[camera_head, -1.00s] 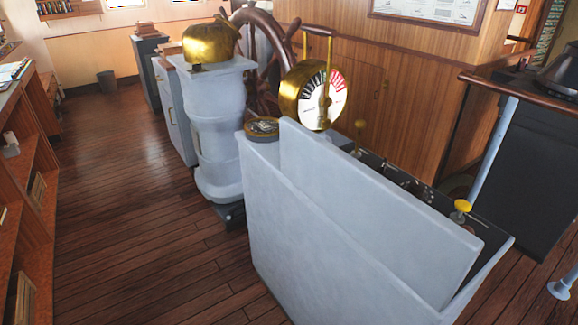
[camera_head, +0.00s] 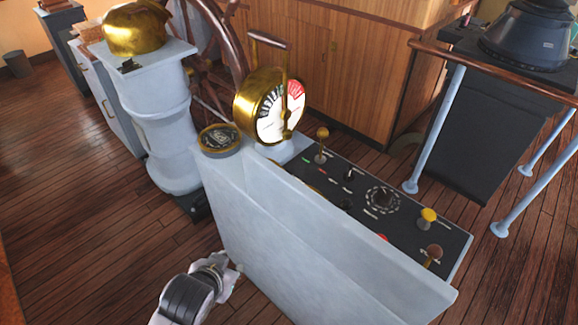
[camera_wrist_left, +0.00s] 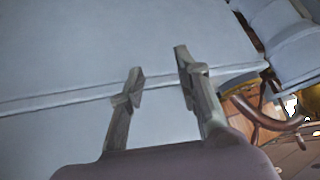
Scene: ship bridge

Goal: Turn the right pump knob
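The grey console (camera_head: 300,230) has a black control panel (camera_head: 400,220) with several knobs. Small black knobs (camera_head: 350,174) sit on its left half, near a round black dial knob (camera_head: 383,198). I cannot tell which is the right pump knob, as labels are too small and the raised grey edge hides part of the panel. My left gripper (camera_head: 230,280) is low at the near side of the console, away from the panel. In the left wrist view its two fingers (camera_wrist_left: 159,60) are apart and empty in front of a grey surface. My right gripper is not in view.
A brass telegraph dial (camera_head: 272,107) stands at the panel's far left end. Yellow-topped (camera_head: 428,215) and brown-topped (camera_head: 433,252) levers stand up at its right. A white pedestal (camera_head: 165,120) and wooden wheel are behind left. Blue rail posts (camera_head: 436,130) stand right. The left floor is clear.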

